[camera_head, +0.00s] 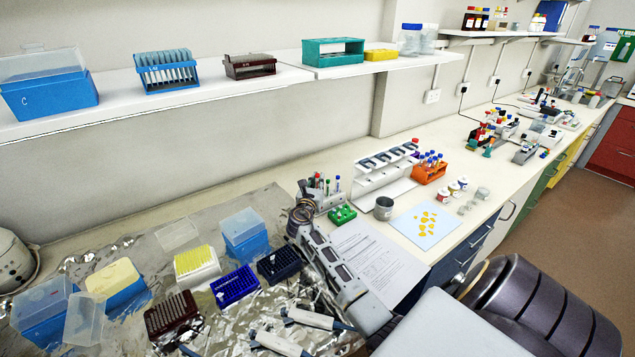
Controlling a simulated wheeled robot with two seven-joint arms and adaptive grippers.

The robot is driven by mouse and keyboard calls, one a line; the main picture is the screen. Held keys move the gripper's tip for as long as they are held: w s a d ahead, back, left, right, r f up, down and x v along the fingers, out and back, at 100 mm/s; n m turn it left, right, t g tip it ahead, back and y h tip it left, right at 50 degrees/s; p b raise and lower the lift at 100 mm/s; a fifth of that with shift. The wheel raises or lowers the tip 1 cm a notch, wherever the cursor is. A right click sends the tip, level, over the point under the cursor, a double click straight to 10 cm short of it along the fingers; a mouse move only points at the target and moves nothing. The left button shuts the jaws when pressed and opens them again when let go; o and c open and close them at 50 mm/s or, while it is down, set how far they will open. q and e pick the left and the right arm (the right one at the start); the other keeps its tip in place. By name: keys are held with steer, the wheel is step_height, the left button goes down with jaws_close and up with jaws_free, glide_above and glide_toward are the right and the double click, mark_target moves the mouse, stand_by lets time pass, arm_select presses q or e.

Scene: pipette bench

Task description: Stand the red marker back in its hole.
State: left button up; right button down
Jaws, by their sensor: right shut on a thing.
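The grey marker holder (328,201) stands on the bench in the middle of the view, with several slim pens upright in it. My right gripper (303,191) is at the left end of this holder, seen from behind and above. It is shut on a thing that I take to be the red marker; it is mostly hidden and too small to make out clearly. I cannot tell whether it touches the holder. My left gripper is not in view.
A green rack (342,215) sits just in front of the holder, with a metal cup (384,208) and a white pipette stand (375,190) to the right. Tip boxes, including a dark blue one (279,265), stand on foil at the left. A printed sheet (372,262) lies beside my right arm.

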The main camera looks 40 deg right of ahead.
steer(key=shift+f+b, duration=0.75)
steer(key=shift+f, duration=0.5)
stand_by(0.4)
steer(key=c, duration=1.4)
jaws_free()
steer(key=v, duration=1.2)
